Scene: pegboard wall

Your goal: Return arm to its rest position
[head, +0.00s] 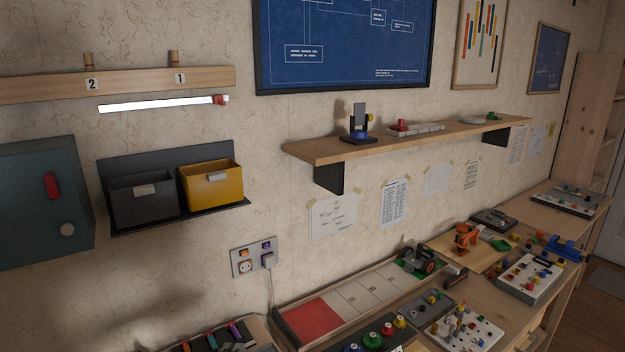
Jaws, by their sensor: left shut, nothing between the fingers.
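Neither of my grippers and no part of my arms can be made out in the head view. A soft dark shadow (150,312) falls on the lower left of the wall. What casts it is out of the picture.
A wooden shelf (300,152) juts from the wall. At left are a teal cabinet (30,215), a grey bin (145,203), a yellow bin (212,192) and a peg rail (130,83). A socket plate (243,263) is below. The workbench (510,313) holds many parts and boards.

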